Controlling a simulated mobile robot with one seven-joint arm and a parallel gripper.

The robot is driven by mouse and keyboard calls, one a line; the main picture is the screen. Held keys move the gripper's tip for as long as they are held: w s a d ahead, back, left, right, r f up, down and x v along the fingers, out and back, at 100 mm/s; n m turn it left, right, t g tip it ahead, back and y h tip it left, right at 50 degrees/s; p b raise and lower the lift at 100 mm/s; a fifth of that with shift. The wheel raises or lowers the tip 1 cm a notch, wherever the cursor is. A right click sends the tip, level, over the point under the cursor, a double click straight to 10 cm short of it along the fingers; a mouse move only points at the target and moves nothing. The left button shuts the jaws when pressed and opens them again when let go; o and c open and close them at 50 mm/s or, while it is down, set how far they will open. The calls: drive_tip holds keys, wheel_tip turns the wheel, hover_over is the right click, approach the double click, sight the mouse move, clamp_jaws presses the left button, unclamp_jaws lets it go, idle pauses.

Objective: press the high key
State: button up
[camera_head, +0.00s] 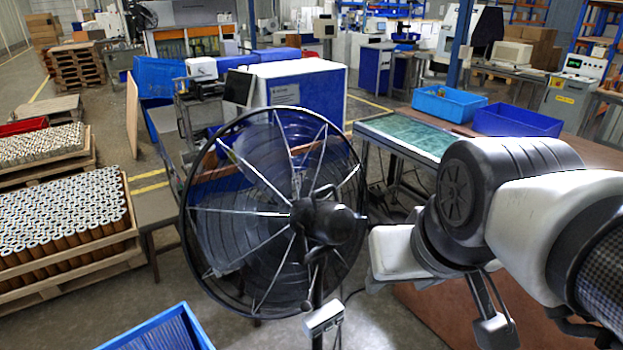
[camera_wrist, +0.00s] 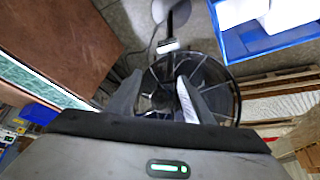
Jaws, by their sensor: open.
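A black pedestal fan (camera_head: 275,210) with a round wire cage stands in front of me in the head view. A small pale control box (camera_head: 323,318) sits on its pole below the cage. The fan (camera_wrist: 228,88) shows upside down in the wrist view, with the control box (camera_wrist: 168,46) just beyond my fingertips in the picture. The high key is too small to tell apart. My gripper (camera_wrist: 158,76) is open and empty, its two dark fingers apart and pointing toward the fan. In the head view, I cannot make out the fingers.
A blue crate (camera_head: 160,335) stands at the lower left, near the fan. A pallet of cartridges (camera_head: 65,215) is further left. A table with a green mat (camera_head: 415,133) and blue bins (camera_head: 448,104) stands behind my arm. A brown surface (camera_wrist: 65,40) lies left in the wrist view.

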clamp_jaws()
idle(1.2)
